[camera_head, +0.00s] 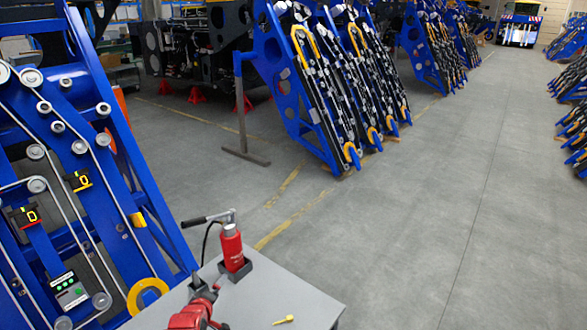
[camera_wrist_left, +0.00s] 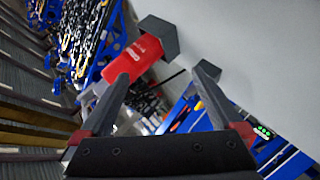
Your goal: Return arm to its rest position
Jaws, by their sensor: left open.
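My left gripper (camera_wrist_left: 164,76) shows in the left wrist view with its two dark fingers spread apart, open and with nothing held between them. Beyond its left finger is a red bottle-shaped tool (camera_wrist_left: 136,58) in a dark square holder (camera_wrist_left: 158,37), apart from the finger as far as I can tell. In the head view the same red tool (camera_head: 232,249) stands upright with a black lever, on the grey table (camera_head: 262,299).
A blue harvester chassis frame (camera_head: 140,190) with pulleys and cables stands close at the left. Blue racks (camera_head: 290,85) stand further back. The grey floor (camera_head: 430,210) is clear at right.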

